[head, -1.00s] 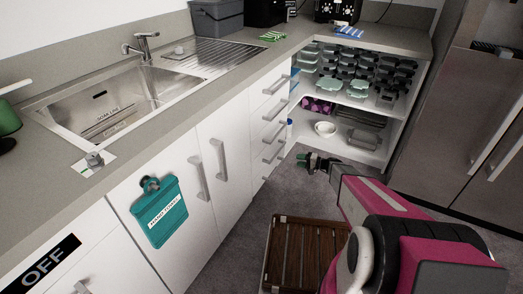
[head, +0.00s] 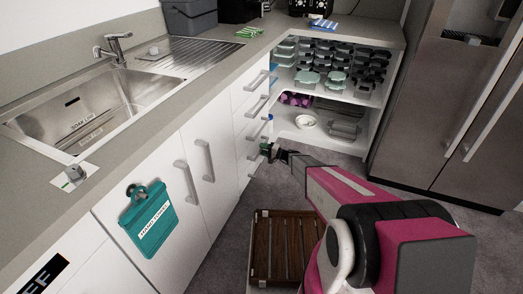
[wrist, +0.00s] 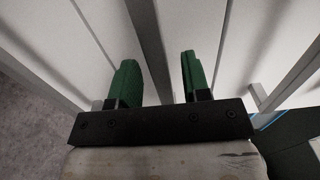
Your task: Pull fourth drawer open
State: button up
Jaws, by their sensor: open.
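The white drawer stack (head: 240,118) stands to the right of the white cupboard doors, with grey bar handles one above another. The fourth drawer (head: 243,170), low in the stack, looks closed. Its handle (head: 252,154) is right beside my gripper (head: 266,150). In the wrist view my gripper (wrist: 157,72) is open, with one green finger on each side of a grey handle bar (wrist: 148,40). Neither finger clearly touches the bar. The lower end of the bar is hidden behind the gripper's black mount.
A brown slatted wooden rack (head: 283,245) lies on the floor in front of the cupboards. Open shelves (head: 318,100) with containers and a white bowl (head: 306,122) are beyond the drawers. A fridge (head: 437,100) stands at the right. Another handle (wrist: 290,75) shows at the wrist view's right.

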jog(key=shift+w+a, duration=0.15)
jog(key=shift+a, duration=0.3)
